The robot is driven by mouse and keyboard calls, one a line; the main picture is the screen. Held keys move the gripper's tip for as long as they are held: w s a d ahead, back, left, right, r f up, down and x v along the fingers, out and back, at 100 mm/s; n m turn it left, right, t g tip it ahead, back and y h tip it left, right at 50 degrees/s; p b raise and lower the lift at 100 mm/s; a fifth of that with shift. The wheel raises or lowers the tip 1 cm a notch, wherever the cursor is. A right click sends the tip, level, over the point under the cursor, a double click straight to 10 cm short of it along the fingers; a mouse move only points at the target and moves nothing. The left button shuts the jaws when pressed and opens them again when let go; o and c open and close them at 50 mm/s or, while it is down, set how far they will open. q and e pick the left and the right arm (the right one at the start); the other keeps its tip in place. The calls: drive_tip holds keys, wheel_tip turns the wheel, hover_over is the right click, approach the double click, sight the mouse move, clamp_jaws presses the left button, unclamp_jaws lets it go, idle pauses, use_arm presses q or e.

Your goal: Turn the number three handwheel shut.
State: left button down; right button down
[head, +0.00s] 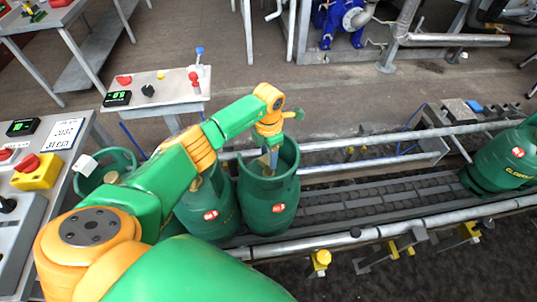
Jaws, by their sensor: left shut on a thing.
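Several green gas cylinders stand in a row on the conveyor. My left gripper (271,158) points down inside the open collar of one upright cylinder (270,207) near the middle. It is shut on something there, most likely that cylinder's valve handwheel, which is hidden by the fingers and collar. A second cylinder (212,212) stands just left of it, partly behind my left arm. Another green collar (103,168) shows farther left, mostly covered by the arm. I see no numbers that tell which cylinder is three. My right gripper is out of view.
One more cylinder (505,160) stands at the far right of the conveyor (385,200), with a bare stretch between. Metal rails (380,232) run along both sides. A control desk (55,215) is at left, a scale table (155,95) behind it. A blue pump (338,20) stands at the back.

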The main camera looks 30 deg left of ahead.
use_arm(q)
drive_tip(key=m+b, duration=0.3)
drive_tip(key=m, duration=0.1)
drive_tip(key=shift+f+b, duration=0.2)
drive_tip(key=shift+b, duration=0.1)
drive_tip(key=m+b, duration=0.3)
drive_tip(key=m, duration=0.2)
drive_tip(key=shift+m, duration=0.4)
drive_tip(key=m+b, duration=0.2)
drive_tip(key=m, duration=0.2)
drive_tip(key=shift+m, duration=0.3)
drive_tip(key=shift+r+m+b, duration=0.1)
drive_tip(key=shift+m+b, duration=0.65)
drive_tip(key=shift+m, duration=1.45)
drive_tip(key=shift+c, duration=1.4)
unclamp_jaws()
drive_tip(key=shift+r, duration=0.1)
